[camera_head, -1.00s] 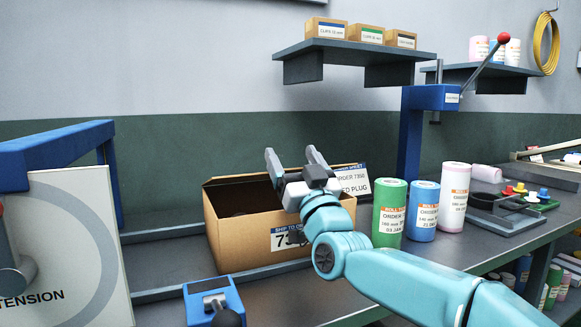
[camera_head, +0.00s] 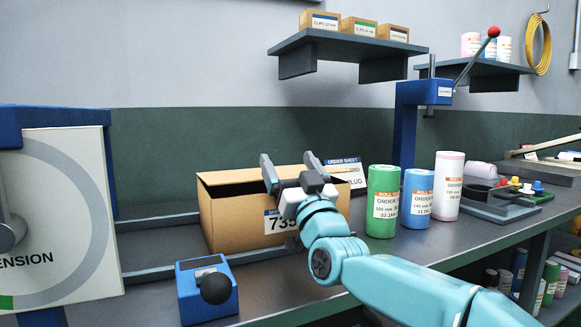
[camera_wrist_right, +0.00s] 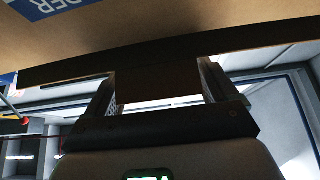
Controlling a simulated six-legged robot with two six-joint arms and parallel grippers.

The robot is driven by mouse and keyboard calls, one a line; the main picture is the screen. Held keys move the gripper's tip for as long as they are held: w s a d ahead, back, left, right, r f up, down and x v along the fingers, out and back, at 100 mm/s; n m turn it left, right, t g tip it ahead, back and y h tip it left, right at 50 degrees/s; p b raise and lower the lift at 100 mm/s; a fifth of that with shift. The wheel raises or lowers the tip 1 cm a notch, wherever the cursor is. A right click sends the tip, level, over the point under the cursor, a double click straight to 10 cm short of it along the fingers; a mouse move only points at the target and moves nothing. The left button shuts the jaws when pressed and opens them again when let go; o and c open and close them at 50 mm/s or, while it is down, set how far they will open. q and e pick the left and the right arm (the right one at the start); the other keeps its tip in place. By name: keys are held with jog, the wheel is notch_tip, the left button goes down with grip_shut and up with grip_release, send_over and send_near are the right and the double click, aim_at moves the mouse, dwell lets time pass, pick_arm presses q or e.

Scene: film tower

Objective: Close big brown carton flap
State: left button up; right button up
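The big brown carton (camera_head: 240,222) stands on the bench with a dark gap along its top. Its label is partly covered by my right gripper. My right gripper (camera_head: 291,170) is open at the carton's upper right front, its two fingers apart and pointing up. In the right wrist view, the open fingers (camera_wrist_right: 158,90) are near a brown carton surface (camera_wrist_right: 190,30), with a dark brown strip across and between them. I cannot tell whether they touch it. The flap's exact position is partly hidden by the gripper. My left gripper is not in view.
Green (camera_head: 382,205), blue (camera_head: 417,200) and pink (camera_head: 448,185) rolls stand right of the carton. An order sheet (camera_head: 346,170) stands behind it. A blue device with a black knob (camera_head: 207,290) is in front. A tension dial (camera_head: 60,220) is at left.

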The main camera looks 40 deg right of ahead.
jog(key=shift+o, duration=0.6)
jog(key=shift+y, duration=0.3)
jog(key=s+a+f, duration=0.1)
jog(key=s+a, duration=0.1)
jog(key=s, duration=0.6)
jog(key=s+a+f+p, duration=0.1)
jog(key=s, duration=0.7)
jog(key=shift+a+f, duration=0.3)
jog(key=shift+a, duration=0.1)
